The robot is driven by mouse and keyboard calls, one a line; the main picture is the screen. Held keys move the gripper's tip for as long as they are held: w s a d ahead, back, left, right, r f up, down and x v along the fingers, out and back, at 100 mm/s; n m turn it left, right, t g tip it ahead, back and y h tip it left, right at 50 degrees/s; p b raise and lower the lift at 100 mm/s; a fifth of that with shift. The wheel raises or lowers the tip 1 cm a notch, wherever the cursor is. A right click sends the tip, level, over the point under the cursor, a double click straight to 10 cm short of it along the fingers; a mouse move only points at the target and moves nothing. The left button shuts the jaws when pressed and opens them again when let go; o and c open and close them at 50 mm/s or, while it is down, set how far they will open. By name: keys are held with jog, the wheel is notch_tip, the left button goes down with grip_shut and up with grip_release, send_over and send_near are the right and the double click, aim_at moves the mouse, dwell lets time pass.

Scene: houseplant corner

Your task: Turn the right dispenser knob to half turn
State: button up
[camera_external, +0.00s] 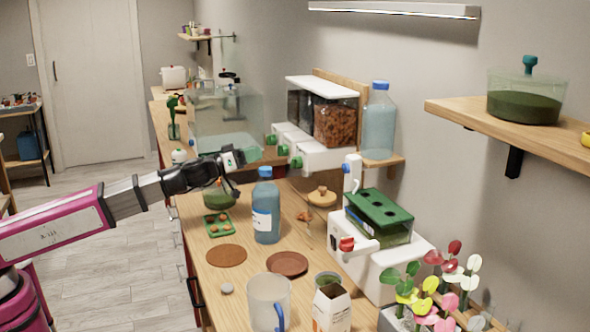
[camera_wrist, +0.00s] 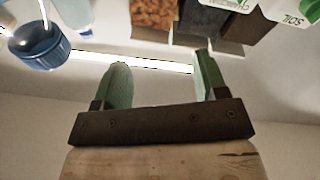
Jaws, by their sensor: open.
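The dispenser (camera_external: 325,157) is a white unit on the wall shelf at the back, with clear bins on top. Several green knobs face left along its front. The right knob (camera_external: 296,162) is nearest the camera, below the bin of brown pellets (camera_external: 336,122); its angle is too small to read. My gripper (camera_external: 235,172) is left of the knobs, apart from them, above the counter. In the wrist view its two green fingers (camera_wrist: 163,78) are spread with nothing between them.
A blue bottle (camera_external: 266,212) stands on the counter just right of and below my gripper. A capped water bottle (camera_external: 378,125) stands beside the dispenser; a blue cap (camera_wrist: 38,44) shows in the wrist view. A clear tank (camera_external: 225,115) is behind my gripper.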

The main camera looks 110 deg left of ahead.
aim_at(296, 162)
jog(key=w+a+f+m, duration=0.1)
jog(key=w+a+m, duration=0.1)
jog(key=w+m, duration=0.1)
jog(key=w+a+f+m+h, duration=0.1)
jog(key=w+a+m, duration=0.1)
jog(key=m, duration=0.4)
jog(key=w+a+f+m+g+h, duration=0.1)
jog(key=w+a+f+m, duration=0.1)
jog(key=w+m, duration=0.2)
jog(key=shift+w+a+m, duration=0.15)
jog(key=shift+a+m, duration=0.05)
jog(key=shift+m, duration=0.4)
jog(key=shift+h, duration=0.3)
jog(key=c, duration=0.9)
